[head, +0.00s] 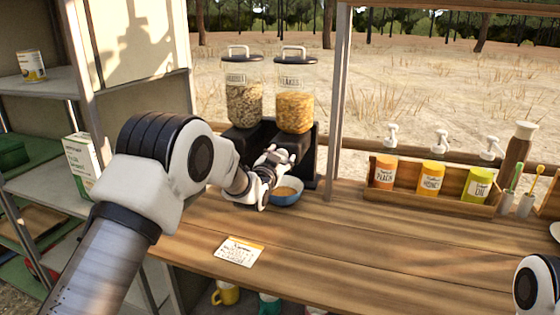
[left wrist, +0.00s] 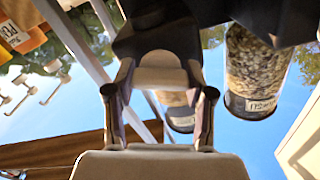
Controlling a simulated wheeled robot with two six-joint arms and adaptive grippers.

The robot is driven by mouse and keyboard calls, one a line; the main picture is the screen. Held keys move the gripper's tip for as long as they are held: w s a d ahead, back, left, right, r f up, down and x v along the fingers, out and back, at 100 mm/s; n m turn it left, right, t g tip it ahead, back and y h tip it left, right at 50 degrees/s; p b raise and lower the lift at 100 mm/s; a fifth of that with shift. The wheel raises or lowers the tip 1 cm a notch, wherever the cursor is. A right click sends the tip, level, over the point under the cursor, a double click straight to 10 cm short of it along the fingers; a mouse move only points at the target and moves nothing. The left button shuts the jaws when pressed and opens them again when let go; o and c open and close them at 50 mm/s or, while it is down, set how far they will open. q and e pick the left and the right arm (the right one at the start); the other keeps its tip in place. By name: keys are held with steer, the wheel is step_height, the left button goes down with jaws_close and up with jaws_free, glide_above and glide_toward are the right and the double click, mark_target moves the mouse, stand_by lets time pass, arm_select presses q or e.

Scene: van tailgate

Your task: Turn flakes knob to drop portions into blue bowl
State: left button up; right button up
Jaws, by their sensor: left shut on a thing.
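The flakes dispenser (head: 294,108) is the right one of two clear jars, filled with orange-yellow flakes, on a black stand. My left gripper (head: 277,163) is at the front of the stand below this jar, shut on the flakes knob. In the left wrist view, the fingers (left wrist: 162,97) sit on either side of a pale knob (left wrist: 164,75) in front of the black stand. The knob is mostly hidden by the gripper in the head view. The blue bowl (head: 288,197) stands on the counter just below the gripper, with some yellowish-brown contents. My right gripper is out of view.
The muesli jar (head: 245,104) stands left of the flakes; it also shows upside down in the left wrist view (left wrist: 253,65). A printed card (head: 239,252) lies on the wooden counter (head: 370,260). A wooden rack (head: 440,200) of pump bottles stands right. The middle counter is clear.

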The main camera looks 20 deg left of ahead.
arm_select(q)
steer(key=m+b, duration=0.1)
steer(key=m, duration=0.2)
steer(key=shift+d+f+m, duration=0.1)
steer(key=shift+m, duration=0.3)
steer(key=m+b, duration=0.2)
steer(key=m, duration=0.1)
steer(key=shift+m, duration=0.3)
steer(key=m+b, duration=0.1)
steer(key=m, duration=0.2)
steer(key=shift+f+m, duration=0.1)
steer(key=shift+m, duration=0.2)
steer(key=shift+m+b, duration=0.35)
steer(key=shift+m, duration=0.95)
steer(key=o, duration=1.2)
steer(key=shift+d, duration=0.1)
steer(key=shift+c, duration=0.2)
